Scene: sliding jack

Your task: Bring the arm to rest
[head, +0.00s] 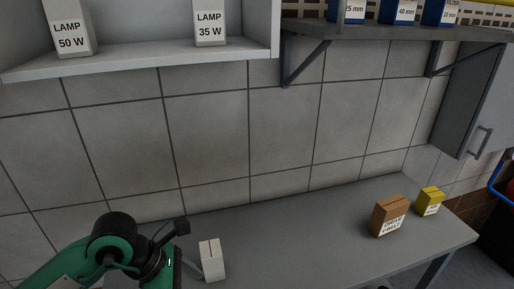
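My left arm, green with black joints, comes in from the lower left. Its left gripper (176,246) is at the left part of the grey table (290,235), just left of a small white box (212,261). The fingers are small and partly hidden, so I cannot tell whether they are open or shut. I cannot tell if the gripper touches the box. My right gripper is not in view.
A brown box (388,217) and a yellow box (429,202) stand at the table's right. Lamp boxes (72,28) (209,22) sit on a white shelf (150,58). Blue boxes (402,11) stand on a bracketed shelf (375,33). A grey cabinet (476,105) hangs at right. The table's middle is clear.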

